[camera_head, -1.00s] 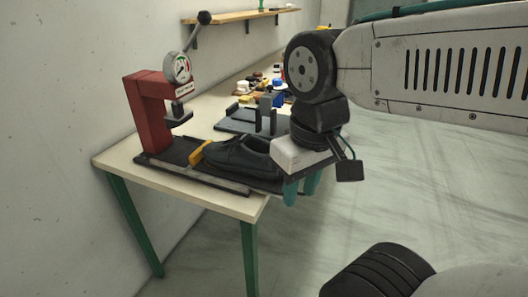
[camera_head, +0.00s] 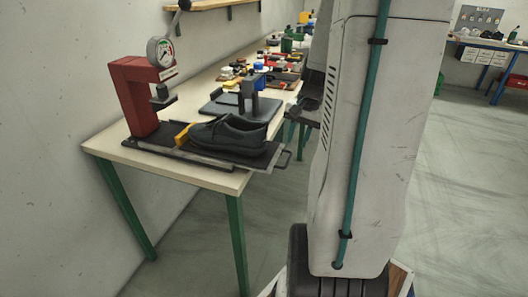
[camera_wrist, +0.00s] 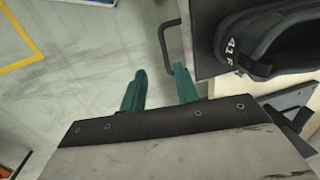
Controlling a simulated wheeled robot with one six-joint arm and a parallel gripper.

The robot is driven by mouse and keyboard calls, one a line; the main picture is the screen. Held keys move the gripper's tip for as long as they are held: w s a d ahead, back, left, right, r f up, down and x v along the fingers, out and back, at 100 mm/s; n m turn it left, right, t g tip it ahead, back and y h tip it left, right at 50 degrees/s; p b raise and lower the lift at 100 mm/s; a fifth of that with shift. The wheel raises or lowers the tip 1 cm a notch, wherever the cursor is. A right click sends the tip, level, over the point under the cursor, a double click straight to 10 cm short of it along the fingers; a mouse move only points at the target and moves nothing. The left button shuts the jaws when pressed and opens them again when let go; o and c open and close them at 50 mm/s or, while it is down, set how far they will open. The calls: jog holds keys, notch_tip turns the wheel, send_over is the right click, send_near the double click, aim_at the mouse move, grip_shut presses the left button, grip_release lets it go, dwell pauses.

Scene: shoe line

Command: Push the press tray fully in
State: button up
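The red press (camera_head: 134,97) with a round gauge stands at the left end of the table. Its dark press tray (camera_head: 218,160) sticks out to the right, past the table edge, with a handle (camera_head: 286,158) at its outer end.
A dark fixture (camera_head: 240,104) stands behind the tray. Several small coloured parts lie farther along the table (camera_head: 108,145). A wall shelf (camera_head: 205,24) is above. The floor right of the table is open. Another workbench (camera_head: 490,45) is far right.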

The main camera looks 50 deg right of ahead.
aim_at(289, 159)
jog(key=f, duration=0.2)
jog(key=w+f, duration=0.1)
jog(key=f, duration=0.1)
jog(key=w+f, duration=0.1)
jog(key=f, duration=0.2)
jog(key=shift+a+f, duration=0.1)
grip_shut()
